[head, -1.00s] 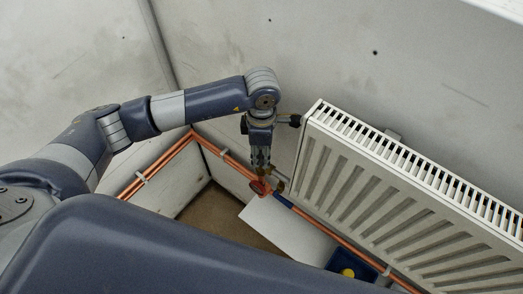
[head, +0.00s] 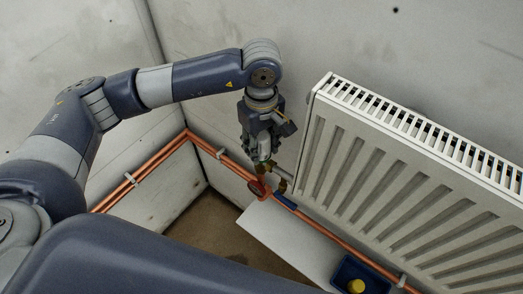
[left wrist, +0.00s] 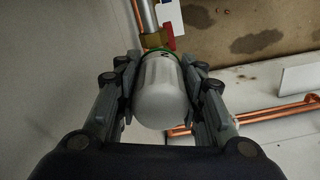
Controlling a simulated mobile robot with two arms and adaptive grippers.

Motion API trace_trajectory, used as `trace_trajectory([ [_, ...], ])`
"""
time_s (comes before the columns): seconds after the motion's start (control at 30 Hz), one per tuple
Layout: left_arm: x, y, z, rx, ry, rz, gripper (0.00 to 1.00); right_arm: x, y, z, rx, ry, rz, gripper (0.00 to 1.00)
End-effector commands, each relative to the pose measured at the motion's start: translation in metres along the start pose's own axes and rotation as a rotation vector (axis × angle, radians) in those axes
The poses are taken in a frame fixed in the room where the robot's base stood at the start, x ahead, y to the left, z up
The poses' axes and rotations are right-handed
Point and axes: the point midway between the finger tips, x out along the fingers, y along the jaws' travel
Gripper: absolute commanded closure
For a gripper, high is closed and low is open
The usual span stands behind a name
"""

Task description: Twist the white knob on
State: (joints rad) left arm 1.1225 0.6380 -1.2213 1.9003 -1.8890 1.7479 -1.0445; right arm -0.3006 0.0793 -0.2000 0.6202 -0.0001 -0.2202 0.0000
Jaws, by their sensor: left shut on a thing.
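The white knob (left wrist: 160,92) is a ribbed, rounded cap in the middle of the left wrist view. My left gripper (left wrist: 160,85) has one finger on each side of it and is shut on it. A green ring and a brass valve fitting (left wrist: 155,41) show just beyond the knob, with a red lever (left wrist: 170,38) beside them. In the head view my left gripper (head: 262,152) points down at the pipe fitting left of the radiator, and its fingers mostly hide the knob. My right gripper is not in view.
A white ribbed radiator (head: 400,180) stands close on the right. Copper pipes (head: 150,170) run along the walls. A white panel or shelf (head: 290,240) lies below the fitting. A blue bin (head: 345,272) holding a yellow thing (head: 356,286) is at the lower right.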

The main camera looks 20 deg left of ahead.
Motion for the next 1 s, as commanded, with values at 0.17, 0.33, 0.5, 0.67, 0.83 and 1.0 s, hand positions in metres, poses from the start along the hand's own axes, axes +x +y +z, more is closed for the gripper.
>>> trace_trajectory([
  [0.17, 0.0060, -0.0013, 0.0007, 0.134, -0.002, -0.005, 0.90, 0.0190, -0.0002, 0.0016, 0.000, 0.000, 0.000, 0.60],
  [0.33, 0.0027, -0.0016, 0.0009, 0.173, -0.003, -0.006, 0.90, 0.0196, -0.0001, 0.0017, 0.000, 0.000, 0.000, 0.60],
  [0.5, 0.0022, -0.0015, 0.0008, 0.171, -0.003, -0.006, 0.60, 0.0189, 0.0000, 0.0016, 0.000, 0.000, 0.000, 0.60],
  [0.67, 0.0012, -0.0008, 0.0005, 0.170, -0.002, -0.003, 0.41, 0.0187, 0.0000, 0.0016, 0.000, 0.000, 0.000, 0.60],
  [0.83, 0.0003, -0.0003, 0.0003, 0.169, -0.001, -0.001, 0.41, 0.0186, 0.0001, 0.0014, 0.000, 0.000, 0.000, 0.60],
  [1.0, -0.0001, 0.0000, 0.0002, 0.168, 0.000, 0.000, 0.16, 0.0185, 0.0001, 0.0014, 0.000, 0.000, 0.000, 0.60],
])
